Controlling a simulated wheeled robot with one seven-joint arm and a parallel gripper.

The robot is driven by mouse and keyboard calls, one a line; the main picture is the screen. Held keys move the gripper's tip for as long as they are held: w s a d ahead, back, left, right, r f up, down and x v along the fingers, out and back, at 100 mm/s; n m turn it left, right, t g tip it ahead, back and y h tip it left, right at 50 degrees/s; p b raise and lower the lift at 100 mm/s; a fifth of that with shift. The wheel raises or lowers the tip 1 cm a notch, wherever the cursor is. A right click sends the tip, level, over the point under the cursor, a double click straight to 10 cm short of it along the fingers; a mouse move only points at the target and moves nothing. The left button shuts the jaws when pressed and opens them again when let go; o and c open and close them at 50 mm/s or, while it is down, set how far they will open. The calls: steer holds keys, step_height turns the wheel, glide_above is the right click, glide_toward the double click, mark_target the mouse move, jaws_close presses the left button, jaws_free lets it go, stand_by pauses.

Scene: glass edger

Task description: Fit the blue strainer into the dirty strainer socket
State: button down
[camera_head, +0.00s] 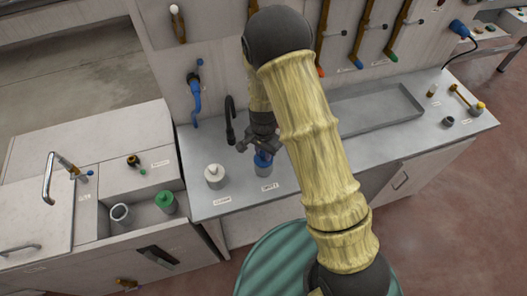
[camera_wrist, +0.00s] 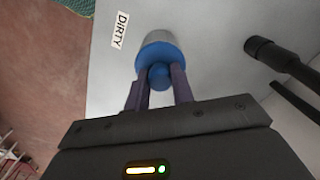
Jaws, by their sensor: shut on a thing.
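The blue strainer (camera_head: 263,159) is at the grey cylindrical dirty socket (camera_head: 264,171) on the counter. In the wrist view the strainer (camera_wrist: 160,54) has a round blue knob, and its wide blue rim covers the near end of the pale socket (camera_wrist: 158,37). The DIRTY label (camera_wrist: 119,30) lies beside the socket. My gripper (camera_wrist: 160,86) is shut on the knob, one finger on each side. In the head view my gripper (camera_head: 259,146) is above the socket, partly hidden by my arm. I cannot tell whether the strainer is fully seated.
A white-topped cylinder (camera_head: 215,175) stands left of the dirty socket, by another label. A black spout (camera_head: 230,122) rises close behind. A shallow grey tray (camera_head: 375,111) lies to the right. A green-topped cylinder (camera_head: 166,202) and an open cup (camera_head: 121,214) are in the left basin.

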steer(key=shift+f, duration=0.1)
steer(key=c, duration=1.1)
jaws_free()
step_height(320, 180, up, 17)
steer(key=shift+r+b, duration=0.2)
steer(key=shift+b, duration=1.05)
steer(key=s+d+n+t, duration=0.1)
steer(key=s+d+n, duration=0.1)
steer(key=s+d, duration=0.2)
steer(key=s+d+n, duration=0.3)
steer(key=s+d, duration=0.1)
steer(key=d, duration=0.1)
steer(key=s+d+n+t, duration=0.1)
steer(key=s+d+n, duration=0.1)
steer(key=s+d, duration=0.2)
steer(key=shift+s+d+r+t, duration=0.2)
steer(key=shift+d+r+t, duration=0.05)
steer(key=shift+d+t, duration=0.05)
